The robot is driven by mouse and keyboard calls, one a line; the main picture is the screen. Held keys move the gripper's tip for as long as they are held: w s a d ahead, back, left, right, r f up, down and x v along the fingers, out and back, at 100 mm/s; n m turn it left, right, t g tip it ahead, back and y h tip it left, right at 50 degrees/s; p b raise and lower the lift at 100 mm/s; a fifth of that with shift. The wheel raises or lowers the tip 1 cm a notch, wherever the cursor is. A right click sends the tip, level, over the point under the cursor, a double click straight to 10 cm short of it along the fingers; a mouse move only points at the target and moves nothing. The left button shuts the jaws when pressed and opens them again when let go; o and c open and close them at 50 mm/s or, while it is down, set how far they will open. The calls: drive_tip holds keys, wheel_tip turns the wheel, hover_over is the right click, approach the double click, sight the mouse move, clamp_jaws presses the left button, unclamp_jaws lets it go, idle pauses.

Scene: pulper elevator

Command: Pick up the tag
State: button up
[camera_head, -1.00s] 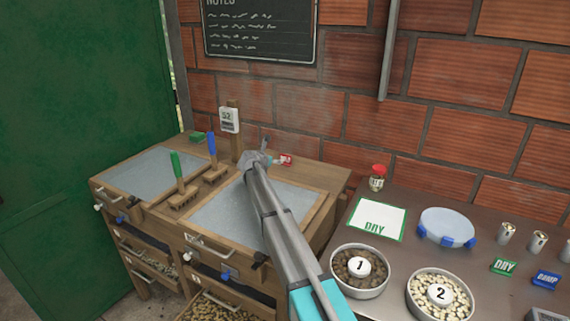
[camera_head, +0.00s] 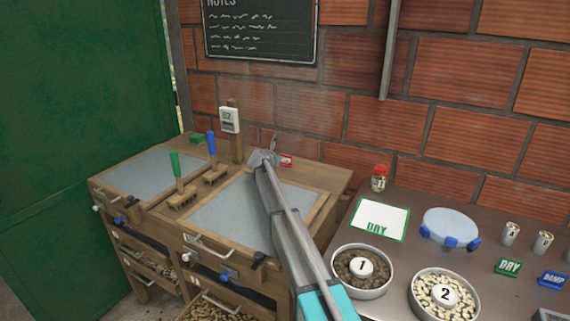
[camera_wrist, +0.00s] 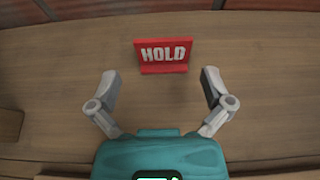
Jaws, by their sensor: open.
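A red tag reading HOLD (camera_wrist: 163,54) stands on the wooden ledge in the wrist view. It sits ahead of my open gripper (camera_wrist: 159,82), roughly centred between the two fingers and a little beyond their tips. The fingers do not touch it. In the head view the red tag (camera_head: 286,160) shows at the back of the wooden cabinet top, just right of the end of my gripper (camera_head: 264,156). Other tags also show: a green tag reading DRY (camera_head: 508,267) and a blue tag reading DAMP (camera_head: 552,279) on the metal table at right.
The brick wall (camera_head: 450,95) rises close behind the ledge. Two brushes, one green-handled (camera_head: 176,165) and one blue-handled (camera_head: 211,145), stand left of my arm. A meter on a post (camera_head: 229,120) is near. Bowls 1 (camera_head: 345,284) and 2 (camera_head: 425,308) sit right of my arm.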

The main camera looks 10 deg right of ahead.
sight(286, 164)
drive_tip(key=shift+b+x, duration=0.85)
drive_tip(key=shift+x, duration=1.65)
drive_tip(key=shift+d, duration=0.1)
drive_tip(key=c, duration=0.6)
